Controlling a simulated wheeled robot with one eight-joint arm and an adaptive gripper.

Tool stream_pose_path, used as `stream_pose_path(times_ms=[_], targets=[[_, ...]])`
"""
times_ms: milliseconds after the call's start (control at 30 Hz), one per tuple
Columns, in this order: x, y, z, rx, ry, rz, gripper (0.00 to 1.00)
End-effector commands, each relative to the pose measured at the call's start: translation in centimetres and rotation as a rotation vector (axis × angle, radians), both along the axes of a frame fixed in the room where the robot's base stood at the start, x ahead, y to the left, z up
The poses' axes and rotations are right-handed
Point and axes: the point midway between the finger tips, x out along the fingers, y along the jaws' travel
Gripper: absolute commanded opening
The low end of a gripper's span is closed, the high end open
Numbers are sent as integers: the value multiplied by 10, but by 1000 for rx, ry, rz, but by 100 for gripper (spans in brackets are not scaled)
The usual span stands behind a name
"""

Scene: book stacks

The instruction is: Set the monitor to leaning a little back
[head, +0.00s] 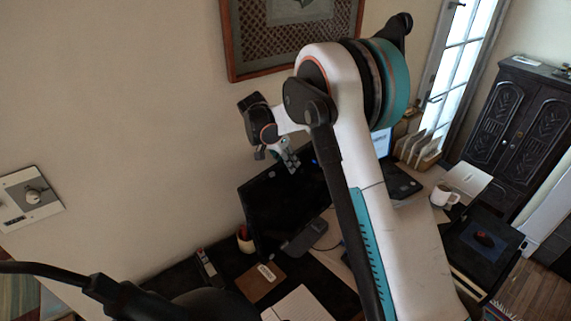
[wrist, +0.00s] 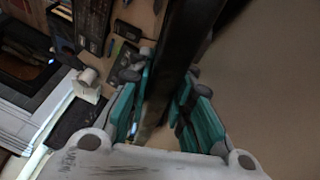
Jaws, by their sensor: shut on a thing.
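The monitor (head: 268,208) is a dark, thin screen standing on the desk near the wall, partly hidden behind my arm. In the wrist view its dark edge (wrist: 182,45) runs down between the teal finger pads. My gripper (head: 290,160) is at the monitor's top edge in the head view. In the wrist view my gripper (wrist: 160,112) has its fingers on both sides of that edge, shut on it. The monitor's exact tilt is hard to tell from these views.
A white mug (head: 445,196) and a laptop (head: 401,180) stand right of the monitor. The wall (head: 150,150) is close behind, with a framed picture (head: 292,70) above.

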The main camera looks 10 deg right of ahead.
Motion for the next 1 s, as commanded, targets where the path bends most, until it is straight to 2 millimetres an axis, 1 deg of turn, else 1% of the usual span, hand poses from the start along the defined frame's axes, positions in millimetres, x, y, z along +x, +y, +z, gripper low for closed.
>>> stream_pose_path(times_ms=[33, 133, 433, 467, 500, 533, 867, 1000], targets=[[-3, -3, -1, 6, -9, -4, 0], [-5, -3, 0, 15, -21, -5, 0], [-5, -3, 0, 17, -22, -5, 0], [-5, -3, 0, 17, -22, -5, 24], [-5, -3, 0, 18, -22, -4, 33], [-5, -3, 0, 17, -23, -4, 40], [-5, -2, 1, 17, -24, -2, 40], [-5, 2, 10, 16, -23, -1, 40]])
